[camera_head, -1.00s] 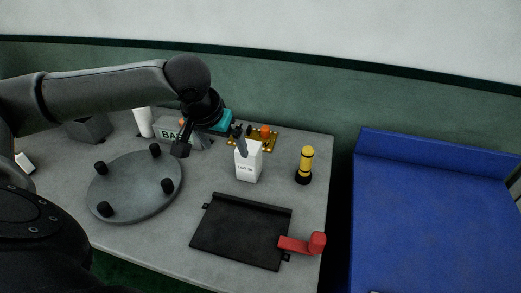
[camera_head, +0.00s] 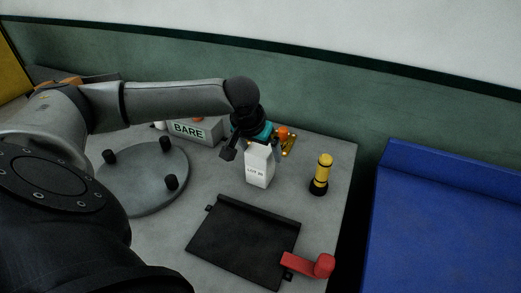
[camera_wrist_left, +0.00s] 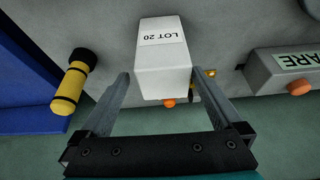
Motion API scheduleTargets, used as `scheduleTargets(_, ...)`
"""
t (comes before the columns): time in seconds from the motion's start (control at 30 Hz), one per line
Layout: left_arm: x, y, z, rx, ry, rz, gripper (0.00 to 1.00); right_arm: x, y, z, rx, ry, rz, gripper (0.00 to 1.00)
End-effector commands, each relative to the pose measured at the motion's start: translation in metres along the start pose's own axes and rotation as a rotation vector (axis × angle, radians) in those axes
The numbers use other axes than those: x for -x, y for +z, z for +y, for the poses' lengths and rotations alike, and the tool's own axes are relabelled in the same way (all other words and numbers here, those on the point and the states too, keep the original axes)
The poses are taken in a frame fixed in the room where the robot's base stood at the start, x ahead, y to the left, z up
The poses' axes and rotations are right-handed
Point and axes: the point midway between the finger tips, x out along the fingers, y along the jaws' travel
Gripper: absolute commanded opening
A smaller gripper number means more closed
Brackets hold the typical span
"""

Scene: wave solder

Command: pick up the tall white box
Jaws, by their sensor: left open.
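The tall white box (camera_head: 259,168) stands upright on the grey table, with "LOT 20" printed on its front. It also shows in the left wrist view (camera_wrist_left: 163,60), where its label appears upside down. My left gripper (camera_head: 252,145) is at the top of the box in the head view. In the left wrist view the gripper (camera_wrist_left: 160,88) is open, with one finger on each side of the near end of the box. A gap shows beside the left finger; the right finger is close to the box, and I cannot tell whether it touches. My right gripper is not in view.
A yellow and black cylinder (camera_head: 321,174) stands right of the box. A black plate (camera_head: 243,241) with a red handle (camera_head: 309,264) lies in front. A round grey disc with black pegs (camera_head: 146,181) is left. A grey "BARE" bin (camera_head: 196,131) stands behind. A blue surface (camera_head: 445,225) is at right.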

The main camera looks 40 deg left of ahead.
Motion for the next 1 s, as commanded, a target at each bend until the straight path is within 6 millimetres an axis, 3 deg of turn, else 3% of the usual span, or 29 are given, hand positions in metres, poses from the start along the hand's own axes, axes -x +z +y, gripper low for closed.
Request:
scheduleTargets(0.27,-0.035,-0.002,-0.005,0.001,0.000,0.001,1.00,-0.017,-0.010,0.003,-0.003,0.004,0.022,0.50)
scheduleTargets(0.4,-0.050,-0.002,-0.005,-0.001,0.000,0.001,1.00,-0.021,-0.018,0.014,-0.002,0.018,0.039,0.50)
scheduleTargets(0.7,-0.052,-0.002,-0.005,-0.001,0.000,0.001,0.99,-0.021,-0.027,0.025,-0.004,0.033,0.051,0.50)
scheduleTargets(1.0,-0.052,-0.002,-0.005,-0.001,0.000,0.001,0.65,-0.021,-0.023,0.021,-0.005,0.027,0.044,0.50)
